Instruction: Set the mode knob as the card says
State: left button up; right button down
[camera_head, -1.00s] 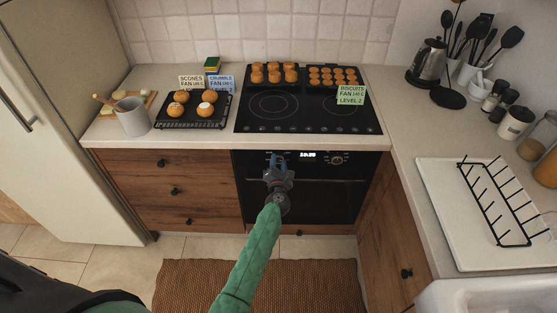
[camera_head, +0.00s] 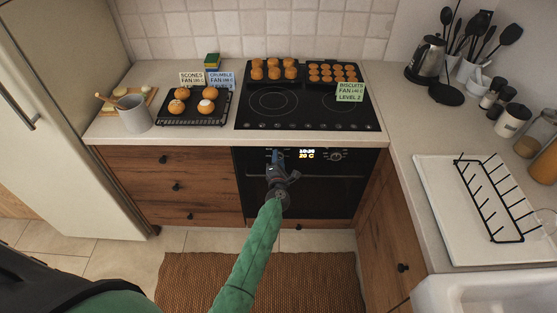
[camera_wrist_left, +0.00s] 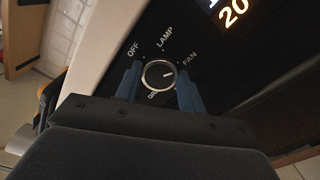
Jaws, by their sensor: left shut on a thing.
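My left gripper (camera_head: 275,157) is at the left of the oven's control panel. In the left wrist view its two blue fingers (camera_wrist_left: 160,82) are shut on the round mode knob (camera_wrist_left: 158,75), one on each side. The labels OFF, LAMP and FAN show around the knob; a label starting with GR is partly hidden. The knob's light mark points to the right, towards FAN. A green card (camera_head: 350,91) on the hob reads BISCUITS, FAN 140 C, LEVEL 2. A cream card (camera_head: 192,78) reads SCONES and a blue card (camera_head: 221,78) reads CRUMBLE, both with FAN. My right gripper is out of view.
The oven display (camera_head: 307,153) is lit and shows 20 C under the time. Another knob (camera_head: 336,155) sits to its right. The oven door is shut below.

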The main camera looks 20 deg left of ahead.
pick_arm(q)
jog(key=shift+f, duration=0.1)
jog(key=o, duration=1)
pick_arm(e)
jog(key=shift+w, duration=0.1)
pick_arm(q)
jog(key=shift+s, duration=0.1)
jog(key=shift+s+d, duration=0.15)
jog(key=shift+s, duration=0.1)
jog(key=p+v, duration=0.1)
jog(key=v, duration=0.6)
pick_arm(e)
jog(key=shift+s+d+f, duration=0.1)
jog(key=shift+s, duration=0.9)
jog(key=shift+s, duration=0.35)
